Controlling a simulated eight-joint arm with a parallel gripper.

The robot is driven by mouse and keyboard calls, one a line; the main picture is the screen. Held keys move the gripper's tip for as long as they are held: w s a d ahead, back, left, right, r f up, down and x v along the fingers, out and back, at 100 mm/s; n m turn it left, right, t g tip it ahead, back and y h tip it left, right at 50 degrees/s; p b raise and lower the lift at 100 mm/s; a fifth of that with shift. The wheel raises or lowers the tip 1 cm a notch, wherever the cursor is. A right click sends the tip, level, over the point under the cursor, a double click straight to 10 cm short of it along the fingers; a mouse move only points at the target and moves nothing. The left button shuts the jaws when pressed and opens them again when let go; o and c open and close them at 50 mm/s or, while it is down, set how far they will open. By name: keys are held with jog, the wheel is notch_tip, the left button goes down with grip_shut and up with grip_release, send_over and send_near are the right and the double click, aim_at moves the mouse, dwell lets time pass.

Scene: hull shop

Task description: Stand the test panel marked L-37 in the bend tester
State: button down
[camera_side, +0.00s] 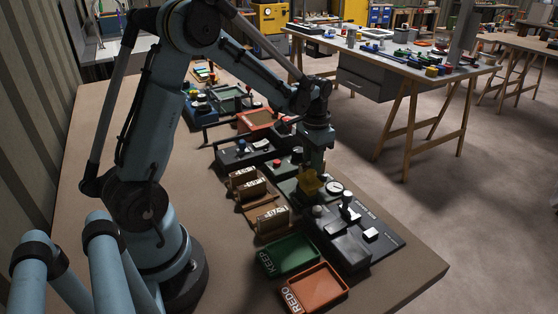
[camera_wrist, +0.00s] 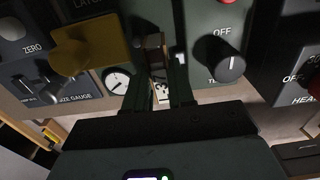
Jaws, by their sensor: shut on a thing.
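My gripper (camera_side: 313,158) points down over the green-grey machine with a yellow latch (camera_side: 309,184) and a round dial (camera_side: 335,188), seemingly the bend tester. In the wrist view, my gripper's fingers (camera_wrist: 158,65) are shut on a narrow panel (camera_wrist: 162,93). A white label with part of a "3" shows on it; the rest of the marking is hidden. The yellow latch (camera_wrist: 85,50) and dial (camera_wrist: 116,80) are left of the fingers, and a black knob (camera_wrist: 223,60) is right. I cannot tell whether the panel touches the machine.
Small wooden racks with labelled panels (camera_side: 271,218) stand left of the machine. A green KEEP tray (camera_side: 288,257) and an orange REDO tray (camera_side: 317,291) lie in front. A black size gauge (camera_side: 352,232) stands close on the right. Other machines crowd the bench behind.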

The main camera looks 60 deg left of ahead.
jog(key=shift+f, duration=0.45)
jog(key=c, duration=0.9)
grip_release()
notch_tip(320, 180, up, 12)
jog(key=s+d+t, duration=0.2)
jog(key=s+d, duration=0.2)
jog(key=s+d+t, duration=0.2)
jog(key=s+d, duration=0.1)
jog(key=d, duration=0.1)
jog(key=s+d+t, duration=0.3)
jog(key=s+d, duration=0.1)
jog(key=shift+s+f, duration=0.2)
jog(key=shift+s, duration=0.1)
